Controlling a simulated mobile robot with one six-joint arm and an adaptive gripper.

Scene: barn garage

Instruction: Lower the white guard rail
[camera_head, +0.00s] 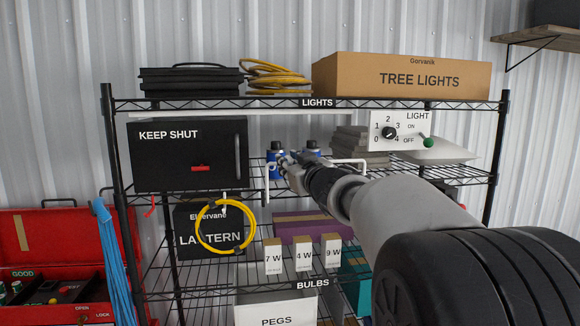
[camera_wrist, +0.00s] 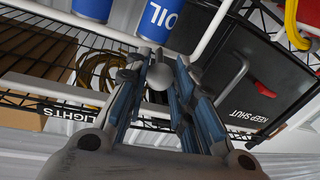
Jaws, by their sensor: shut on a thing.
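The white guard rail (camera_head: 350,162) runs along the front of the middle shelf, with bent ends and a post at its left (camera_head: 267,185). My gripper (camera_head: 287,160) is at the rail's left part, in front of the blue oil cans (camera_head: 311,148). In the wrist view, my gripper (camera_wrist: 159,78) has its fingers closed around a pale rounded piece where the white bar meets them. I take this piece to be part of the rail; the fingers hide the exact contact. Blue cans (camera_wrist: 160,18) also show there, beside the bar. My arm hides some of the rail.
A black KEEP SHUT box (camera_head: 190,155) stands left of the gripper. The TREE LIGHTS carton (camera_head: 400,76) is on the top shelf. A light panel (camera_head: 400,131) with a green-tipped switch is at the right. Small bulb boxes (camera_head: 303,254) stand below.

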